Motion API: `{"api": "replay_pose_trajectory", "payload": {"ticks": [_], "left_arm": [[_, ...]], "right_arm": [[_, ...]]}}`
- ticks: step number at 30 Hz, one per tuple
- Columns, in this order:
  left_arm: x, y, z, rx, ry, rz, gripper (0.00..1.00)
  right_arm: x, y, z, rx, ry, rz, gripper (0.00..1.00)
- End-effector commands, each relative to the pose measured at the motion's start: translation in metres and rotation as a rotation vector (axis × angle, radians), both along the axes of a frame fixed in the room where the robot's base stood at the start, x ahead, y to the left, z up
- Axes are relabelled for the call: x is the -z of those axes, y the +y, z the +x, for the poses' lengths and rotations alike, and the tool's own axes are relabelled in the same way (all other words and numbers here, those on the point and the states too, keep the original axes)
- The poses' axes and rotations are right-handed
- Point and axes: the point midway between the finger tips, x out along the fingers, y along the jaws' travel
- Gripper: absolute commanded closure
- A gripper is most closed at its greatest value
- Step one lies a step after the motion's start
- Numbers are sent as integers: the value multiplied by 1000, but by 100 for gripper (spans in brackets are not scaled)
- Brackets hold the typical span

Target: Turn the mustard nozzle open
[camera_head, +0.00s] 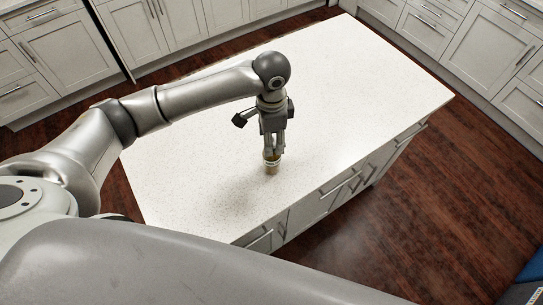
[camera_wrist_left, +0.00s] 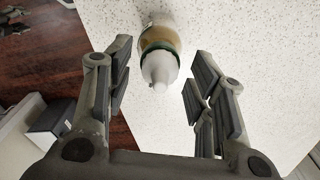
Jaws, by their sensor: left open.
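The mustard bottle (camera_head: 271,168) stands on the white speckled island top (camera_head: 330,80), near its front edge. Its body looks yellowish-brown in the head view. The left wrist view shows the bottle (camera_wrist_left: 160,35) from above, with a green ring and a white nozzle (camera_wrist_left: 158,74) pointing toward the camera. My left gripper (camera_head: 272,150) points down over the bottle in the head view. In the left wrist view my left gripper (camera_wrist_left: 160,85) is open, with a finger on each side of the nozzle and visible gaps to both. My right gripper is not in view.
The island top around the bottle is otherwise clear. The island's front drawers (camera_head: 340,185) have bar handles below the edge. Grey cabinets (camera_head: 480,50) line the back, and dark wooden floor (camera_head: 420,200) surrounds the island.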

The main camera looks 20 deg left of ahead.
Motion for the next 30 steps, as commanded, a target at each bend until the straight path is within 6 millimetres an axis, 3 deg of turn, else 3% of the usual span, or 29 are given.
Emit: {"api": "replay_pose_trajectory", "payload": {"ticks": [24, 30], "left_arm": [[-63, 0, 1, 0, -2, 0, 50], [-70, 0, 0, -1, -1, -1, 50]], "right_arm": [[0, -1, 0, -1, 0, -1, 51], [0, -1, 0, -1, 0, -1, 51]]}}
